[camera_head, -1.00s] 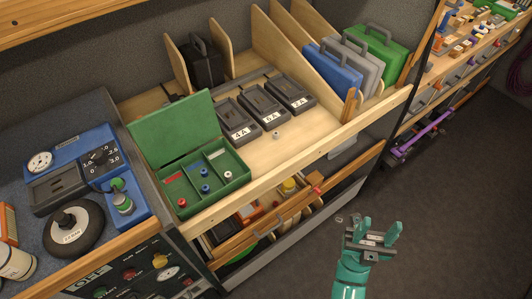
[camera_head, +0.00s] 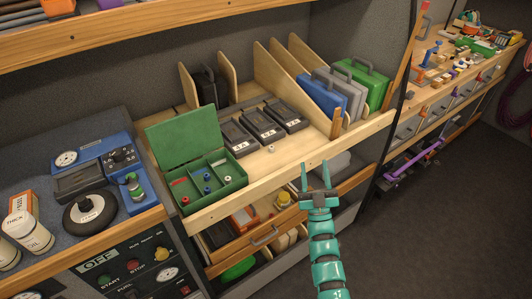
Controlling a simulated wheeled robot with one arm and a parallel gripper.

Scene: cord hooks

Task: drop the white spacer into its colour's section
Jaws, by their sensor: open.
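The small white spacer (camera_head: 271,148) stands on the wooden shelf, in front of the grey chargers and right of the green box. The open green box (camera_head: 243,180) has its lid up at the back and is divided into sections. Its sections carry red, blue and white strips; the white strip (camera_head: 218,163) is in the right section. A red spacer (camera_head: 185,200) and blue spacers (camera_head: 206,176) lie in the box. My teal gripper (camera_head: 315,174) is open and empty, in front of the shelf's edge, to the right of and nearer than the white spacer.
Grey chargers (camera_head: 262,125) stand behind the spacer. Wooden dividers (camera_head: 295,85) and blue, grey and green cases (camera_head: 325,97) rise at the right. The shelf's front rail (camera_head: 270,182) runs between my gripper and the spacer. Drawers are below. Bare shelf surrounds the spacer.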

